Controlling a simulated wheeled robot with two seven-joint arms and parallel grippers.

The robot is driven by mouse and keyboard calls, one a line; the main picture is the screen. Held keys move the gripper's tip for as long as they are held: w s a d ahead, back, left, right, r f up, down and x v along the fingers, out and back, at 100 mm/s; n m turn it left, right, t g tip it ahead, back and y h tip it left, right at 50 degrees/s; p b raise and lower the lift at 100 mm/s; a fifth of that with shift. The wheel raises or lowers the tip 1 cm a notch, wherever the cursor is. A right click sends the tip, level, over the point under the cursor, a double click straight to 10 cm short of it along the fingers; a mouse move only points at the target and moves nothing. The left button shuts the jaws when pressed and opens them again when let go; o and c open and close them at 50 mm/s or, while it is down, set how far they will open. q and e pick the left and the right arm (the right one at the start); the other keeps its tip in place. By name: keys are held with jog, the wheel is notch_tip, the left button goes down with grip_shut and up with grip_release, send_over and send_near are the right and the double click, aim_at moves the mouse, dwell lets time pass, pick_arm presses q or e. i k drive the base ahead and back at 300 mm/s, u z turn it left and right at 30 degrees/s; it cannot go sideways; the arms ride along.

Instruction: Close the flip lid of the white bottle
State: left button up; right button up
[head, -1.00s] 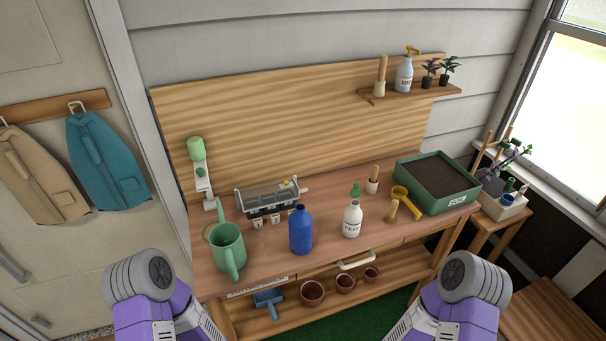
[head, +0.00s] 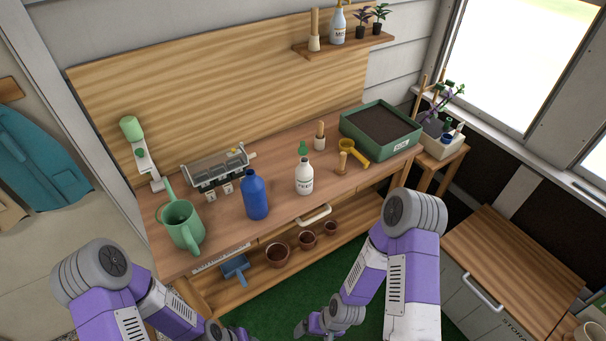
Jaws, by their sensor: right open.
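The white bottle (head: 304,179) stands upright on the wooden workbench, with a dark label on its front. My right gripper (head: 302,329) is low at the bottom edge, in front of the bench and well below the bottle. It is small and partly cut off; it is open and touches nothing I can see. My left arm comes in at lower left, and its gripper is out of the picture.
A blue bottle (head: 256,196) stands just left of the white bottle, with a green watering can (head: 181,227) further left. A wooden-handled tool (head: 320,137), a yellow tool (head: 352,152) and a green soil tray (head: 381,152) are to the right.

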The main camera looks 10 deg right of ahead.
aim_at(302, 150)
jog(key=z, duration=1.8)
jog(key=i, duration=2)
jog(key=u, duration=4.15)
